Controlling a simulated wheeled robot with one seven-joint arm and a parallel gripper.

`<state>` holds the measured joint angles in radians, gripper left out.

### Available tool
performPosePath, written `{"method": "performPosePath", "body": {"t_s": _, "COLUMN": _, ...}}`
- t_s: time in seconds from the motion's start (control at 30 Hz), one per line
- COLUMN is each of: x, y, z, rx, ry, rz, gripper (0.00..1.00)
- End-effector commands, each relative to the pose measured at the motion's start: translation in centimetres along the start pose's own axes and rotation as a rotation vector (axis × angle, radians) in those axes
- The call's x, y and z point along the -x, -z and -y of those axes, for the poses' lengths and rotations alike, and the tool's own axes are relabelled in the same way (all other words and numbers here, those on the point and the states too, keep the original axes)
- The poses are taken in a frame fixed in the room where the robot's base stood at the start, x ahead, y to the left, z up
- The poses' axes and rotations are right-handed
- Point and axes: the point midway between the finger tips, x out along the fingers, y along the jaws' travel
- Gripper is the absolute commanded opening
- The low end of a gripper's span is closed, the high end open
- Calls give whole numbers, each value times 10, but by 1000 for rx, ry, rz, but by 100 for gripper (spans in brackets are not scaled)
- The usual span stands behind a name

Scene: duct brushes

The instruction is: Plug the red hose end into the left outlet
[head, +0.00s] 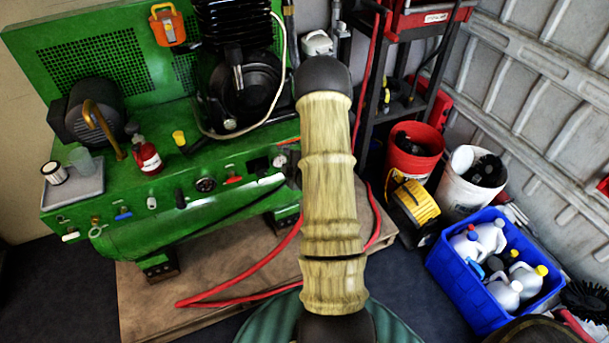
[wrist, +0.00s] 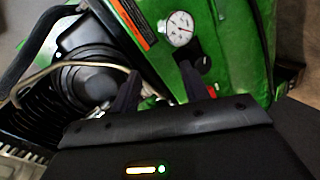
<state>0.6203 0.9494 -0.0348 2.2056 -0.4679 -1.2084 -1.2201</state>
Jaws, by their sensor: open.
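The red hose (head: 240,290) loops over the wooden board below the green compressor (head: 160,215) in the head view. Its free end cannot be made out; my arm covers the middle of that view. Along the compressor's front edge are small fittings: a blue handle (head: 123,214) and a white-tipped one (head: 70,236) at left, and a red handle (head: 232,180) further right. I cannot tell which is the left outlet. My gripper (wrist: 160,72) is open in the wrist view, with nothing seen between its fingers. It faces the compressor near a white gauge (wrist: 178,28) and black knob (wrist: 203,65).
A blue crate of bottles (head: 455,280), a white bucket (head: 468,185), a red bucket (head: 412,155) and a yellow-black item (head: 415,203) stand at right. A red-topped rack (head: 425,20) stands behind them. A grey tray (head: 75,192) sits on the compressor's left end.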

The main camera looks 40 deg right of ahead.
Motion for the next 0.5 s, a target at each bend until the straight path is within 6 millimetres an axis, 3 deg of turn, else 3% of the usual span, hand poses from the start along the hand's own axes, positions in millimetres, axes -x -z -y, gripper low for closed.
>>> {"method": "performPosePath", "body": {"t_s": 0.03, "x": -7, "y": -23, "z": 23, "rx": 39, "ry": -43, "rz": -6, "gripper": 45}}
{"method": "performPosePath", "body": {"t_s": 0.2, "x": -8, "y": -66, "z": 56, "rx": 176, "ry": -202, "rz": -27, "gripper": 45}}
{"method": "performPosePath", "body": {"t_s": 0.3, "x": -2, "y": -83, "z": 67, "rx": 236, "ry": -281, "rz": -25, "gripper": 45}}
{"method": "performPosePath", "body": {"t_s": 0.5, "x": 13, "y": -100, "z": 72, "rx": 307, "ry": -382, "rz": -11, "gripper": 45}}
